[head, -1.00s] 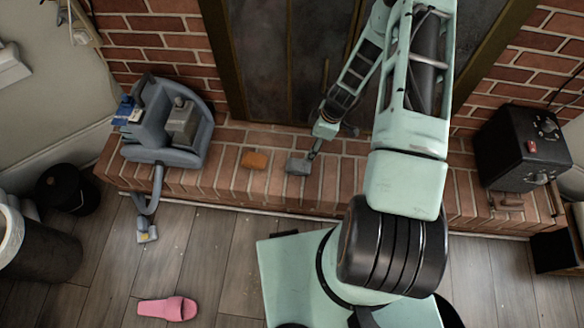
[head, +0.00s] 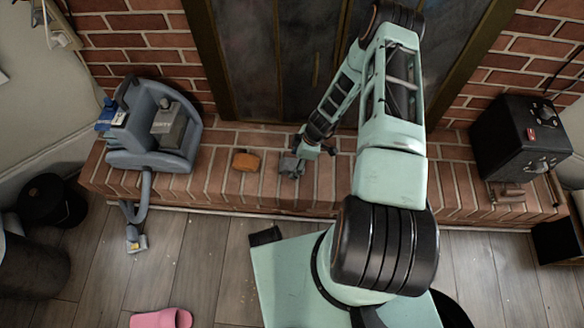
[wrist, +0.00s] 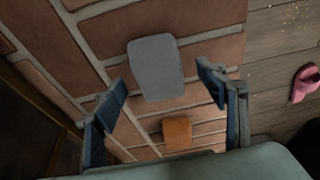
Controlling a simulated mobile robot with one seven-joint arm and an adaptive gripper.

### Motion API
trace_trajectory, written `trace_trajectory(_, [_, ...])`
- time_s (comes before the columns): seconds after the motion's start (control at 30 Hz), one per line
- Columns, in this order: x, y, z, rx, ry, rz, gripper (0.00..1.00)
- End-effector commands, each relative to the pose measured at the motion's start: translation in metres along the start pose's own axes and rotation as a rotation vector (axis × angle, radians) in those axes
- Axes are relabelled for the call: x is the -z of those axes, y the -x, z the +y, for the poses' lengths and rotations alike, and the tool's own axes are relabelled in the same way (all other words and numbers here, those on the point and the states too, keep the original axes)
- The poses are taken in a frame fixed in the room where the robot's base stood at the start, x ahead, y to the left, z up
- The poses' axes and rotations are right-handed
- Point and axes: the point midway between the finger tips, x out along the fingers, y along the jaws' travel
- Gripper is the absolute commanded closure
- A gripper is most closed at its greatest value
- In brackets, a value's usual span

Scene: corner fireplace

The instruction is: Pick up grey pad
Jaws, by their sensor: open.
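The grey pad (wrist: 156,66) is a flat, rounded rectangle lying on the brick hearth in the wrist view. In the head view, the grey pad (head: 288,168) is partly hidden by my gripper (head: 304,157), which is low over the hearth. In the wrist view, the fingers of my gripper (wrist: 162,77) are spread wide, one on each side of the pad's lower part. Bare brick shows between each fingertip and the pad. Nothing is held.
An orange sponge-like block (head: 246,161) lies left of the pad and also shows in the wrist view (wrist: 177,133). A grey-blue vacuum cleaner (head: 155,130) stands at the hearth's left, a black box (head: 520,140) at its right. A pink slipper (head: 162,318) is on the floor.

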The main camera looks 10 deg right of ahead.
Motion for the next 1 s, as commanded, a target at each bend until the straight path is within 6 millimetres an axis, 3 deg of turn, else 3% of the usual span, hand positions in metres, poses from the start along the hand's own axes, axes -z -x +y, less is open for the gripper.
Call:
trace_trajectory(0.1, [0.0015, -0.0147, -0.0006, 0.001, 0.003, 0.001, 0.34])
trace_trajectory(0.37, [0.0018, -0.0159, -0.0003, 0.0, 0.001, 0.001, 0.34])
trace_trajectory(0.77, [0.0018, -0.0158, -0.0004, 0.001, 0.001, 0.001, 0.75])
trace_trajectory(1.0, [0.0021, -0.0154, -0.0001, 0.0, 0.001, 0.001, 0.76])
